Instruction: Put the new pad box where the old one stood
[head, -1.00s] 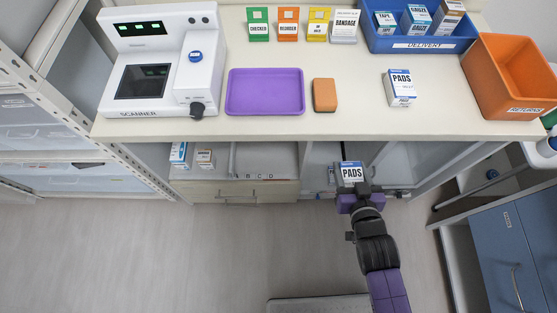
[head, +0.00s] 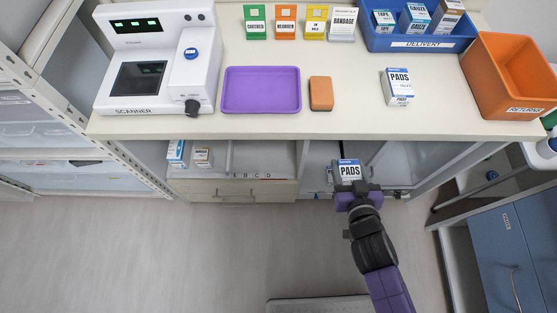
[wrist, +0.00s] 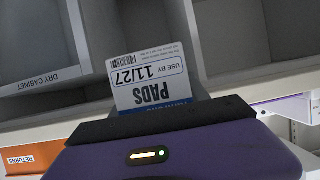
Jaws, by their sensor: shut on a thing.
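My gripper (head: 352,188) is shut on a white and blue pads box (head: 348,170) in front of the open shelf space below the counter. In the wrist view the held pads box (wrist: 150,85) appears upside down, with "USE BY 11/27" on its label, and my gripper (wrist: 160,118) covers its lower part. A second pads box (head: 398,86) stands on the counter (head: 360,112), right of the orange sponge-like block. The wrist view shows a compartment labelled "DRY CABINET" (wrist: 48,82) beyond the held box.
On the counter are a scanner (head: 157,75), a purple tray (head: 262,90), an orange block (head: 321,93), a blue delivery bin (head: 420,42) and an orange returns bin (head: 505,80). Small boxes (head: 177,152) stand on the left lower shelf. A blue drawer cabinet (head: 510,240) is at right.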

